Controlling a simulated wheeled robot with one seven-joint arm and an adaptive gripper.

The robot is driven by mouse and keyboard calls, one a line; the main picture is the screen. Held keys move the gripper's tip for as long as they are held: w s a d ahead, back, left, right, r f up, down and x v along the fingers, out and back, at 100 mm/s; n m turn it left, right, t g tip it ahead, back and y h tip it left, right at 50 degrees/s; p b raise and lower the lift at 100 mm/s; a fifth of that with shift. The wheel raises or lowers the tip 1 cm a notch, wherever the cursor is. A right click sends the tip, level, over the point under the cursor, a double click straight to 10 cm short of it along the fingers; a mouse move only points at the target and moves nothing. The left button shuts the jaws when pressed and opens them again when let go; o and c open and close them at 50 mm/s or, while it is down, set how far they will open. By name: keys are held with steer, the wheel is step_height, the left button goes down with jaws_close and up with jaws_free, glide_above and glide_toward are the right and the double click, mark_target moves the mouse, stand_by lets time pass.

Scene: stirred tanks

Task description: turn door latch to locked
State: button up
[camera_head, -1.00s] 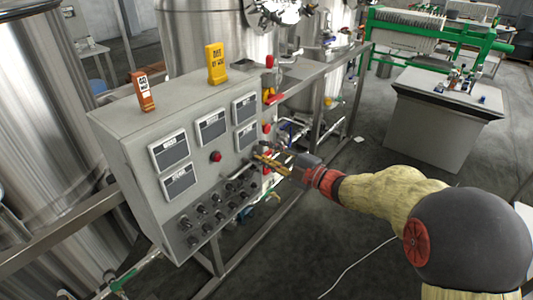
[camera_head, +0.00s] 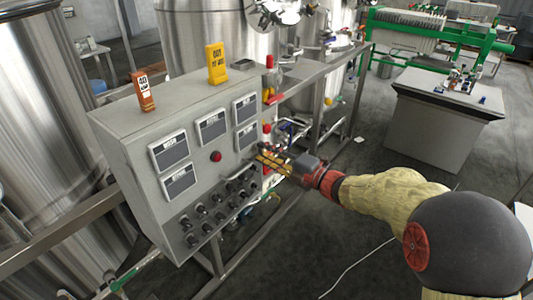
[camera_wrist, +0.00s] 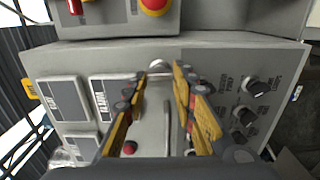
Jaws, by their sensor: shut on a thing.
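The door latch (camera_wrist: 159,66) shows in the wrist view as a small silver fitting near the edge of the grey control cabinet (camera_head: 125,128). A slim metal bar (camera_wrist: 166,128) lies along the panel just below it. My gripper (camera_wrist: 160,77) has its yellow and black fingers on either side of the latch, shut on it. In the head view my gripper (camera_head: 260,163) reaches the right part of the cabinet front, and its fingers hide the latch. Whether the latch stands at locked cannot be read.
Black knobs (camera_head: 203,208) and label displays (camera_head: 212,126) cover the panel, with a red button (camera_head: 216,156). An orange box (camera_head: 143,91) and a yellow device (camera_head: 216,64) stand on top. Steel frame rails run beside the cabinet. Open floor lies to the right.

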steer(key=shift+f, duration=0.1)
steer(key=o, duration=1.1)
steer(key=v, duration=1.2)
